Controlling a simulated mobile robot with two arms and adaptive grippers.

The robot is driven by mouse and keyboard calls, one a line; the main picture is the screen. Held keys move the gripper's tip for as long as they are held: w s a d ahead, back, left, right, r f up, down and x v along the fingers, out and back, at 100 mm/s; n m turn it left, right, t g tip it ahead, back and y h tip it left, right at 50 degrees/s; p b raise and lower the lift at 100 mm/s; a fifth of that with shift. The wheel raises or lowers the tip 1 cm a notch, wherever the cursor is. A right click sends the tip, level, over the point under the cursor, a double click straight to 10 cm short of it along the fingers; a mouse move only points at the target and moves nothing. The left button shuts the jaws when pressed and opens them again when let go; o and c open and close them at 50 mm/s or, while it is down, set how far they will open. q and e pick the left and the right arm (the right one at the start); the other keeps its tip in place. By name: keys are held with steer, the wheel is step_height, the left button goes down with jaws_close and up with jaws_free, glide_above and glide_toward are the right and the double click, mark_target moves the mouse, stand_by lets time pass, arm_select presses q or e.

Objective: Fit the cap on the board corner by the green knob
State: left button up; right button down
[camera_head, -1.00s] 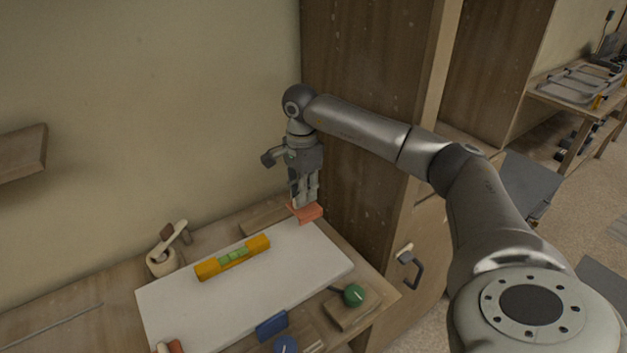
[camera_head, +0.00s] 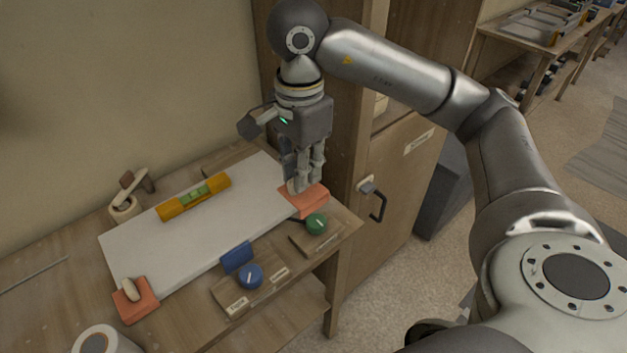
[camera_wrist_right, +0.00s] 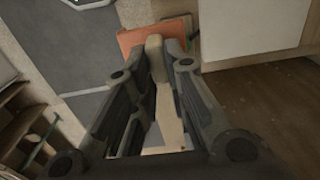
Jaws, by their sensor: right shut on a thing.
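The orange cap (camera_head: 310,200) with a pale grip is held by my right gripper (camera_head: 300,184) at the white board's (camera_head: 215,235) right-hand corner, close to the green knob (camera_head: 316,223). My right gripper points down, its fingers shut on the pale grip. In the right wrist view the cap (camera_wrist_right: 145,38) lies beyond the fingertips (camera_wrist_right: 157,50), with the board (camera_wrist_right: 250,28) to its right. I cannot tell whether the cap touches the board or hovers over it. My left gripper is not in view.
A second orange cap (camera_head: 136,306) sits on the board's near left corner. A yellow level (camera_head: 175,210) lies on the board. A blue knob (camera_head: 250,276) and blue block (camera_head: 238,257) stand along its front edge. A cabinet with a dark handle (camera_head: 377,203) is right of the bench.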

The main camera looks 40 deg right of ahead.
steer(key=w+d+f+p, duration=0.1)
steer(key=w+d+f, duration=0.1)
steer(key=w+f, duration=0.1)
steer(key=w+d+f+p, duration=0.2)
steer(key=w+d+f, duration=0.1)
steer(key=w+f, duration=0.1)
steer(key=w+d+f+p, duration=0.1)
steer(key=w+d+f, duration=0.1)
steer(key=w+f, duration=0.2)
steer(key=shift+d+f+p, duration=0.15)
steer(key=shift+f+p, duration=0.05)
steer(key=shift+p, duration=0.2)
steer(key=shift+f, duration=0.6)
steer(key=shift+f, duration=0.1)
steer(key=shift+f+b, duration=0.55)
steer(key=shift+f, duration=0.05)
steer(key=c, duration=1.5)
jaws_free()
steer(key=shift+o, duration=0.2)
